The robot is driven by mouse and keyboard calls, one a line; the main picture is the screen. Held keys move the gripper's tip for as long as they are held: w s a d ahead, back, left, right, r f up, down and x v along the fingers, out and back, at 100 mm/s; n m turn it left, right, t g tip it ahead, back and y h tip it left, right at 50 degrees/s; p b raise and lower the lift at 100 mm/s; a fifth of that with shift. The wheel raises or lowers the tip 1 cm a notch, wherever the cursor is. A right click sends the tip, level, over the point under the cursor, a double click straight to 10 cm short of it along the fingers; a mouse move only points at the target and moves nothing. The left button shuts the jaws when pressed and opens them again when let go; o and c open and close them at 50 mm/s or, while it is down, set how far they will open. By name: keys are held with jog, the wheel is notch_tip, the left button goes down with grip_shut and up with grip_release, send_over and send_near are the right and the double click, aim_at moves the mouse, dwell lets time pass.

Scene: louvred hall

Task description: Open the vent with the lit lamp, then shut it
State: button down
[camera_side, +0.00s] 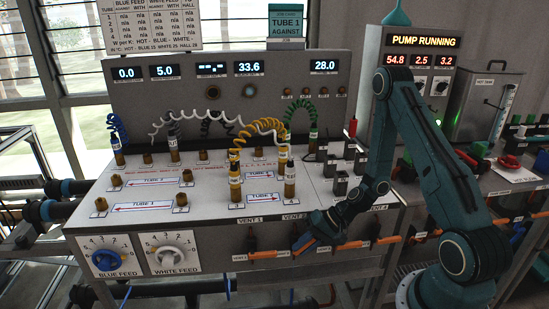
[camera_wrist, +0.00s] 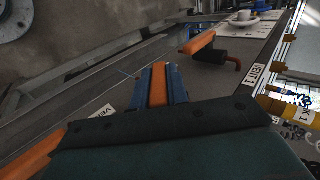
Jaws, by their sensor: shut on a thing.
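My gripper (camera_side: 303,243) is at the front edge of the bench, under the VENT 2 label (camera_side: 292,217). In the wrist view its blue fingers (camera_wrist: 158,86) are closed around an orange handle (camera_wrist: 158,84), which looks like that of vent 2. The vent 1 handle (camera_side: 262,255) lies roughly level to the left; it also shows in the wrist view (camera_wrist: 199,43) near its VENT 1 label. Orange handles of vent 3 (camera_side: 353,245) and vent 4 (camera_side: 388,240) are to the right. Small lamps (camera_side: 305,91) sit on the panel; I cannot tell which is lit.
Coiled yellow hoses (camera_side: 262,125) and brass fittings (camera_side: 290,188) stand on the bench top above the vents. The blue feed dial (camera_side: 106,260) and white feed dial (camera_side: 168,257) are at the left. A PUMP RUNNING panel (camera_side: 423,41) stands behind my arm.

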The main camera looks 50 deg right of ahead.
jog(key=shift+w+a+r+g+h, duration=0.1)
jog(key=shift+r+g+h, duration=0.05)
jog(key=shift+g+h, duration=0.15)
jog(key=shift+w+a+r+g+h, duration=0.15)
jog(key=shift+g+h, duration=0.35)
jog(key=shift+w+a+r+g+h, duration=0.1)
jog(key=shift+g+h, duration=0.4)
jog(key=shift+w+a+g+h, duration=0.2)
jog(key=shift+g+h, duration=0.7)
jog(key=shift+w+a+g+h, duration=0.15)
jog(key=shift+g+h, duration=0.75)
jog(key=c, duration=1.4)
grip_release()
jog(key=shift+o, duration=0.2)
jog(key=shift+r, duration=0.2)
notch_tip(320, 180, up, 14)
jog(key=shift+f, duration=0.25)
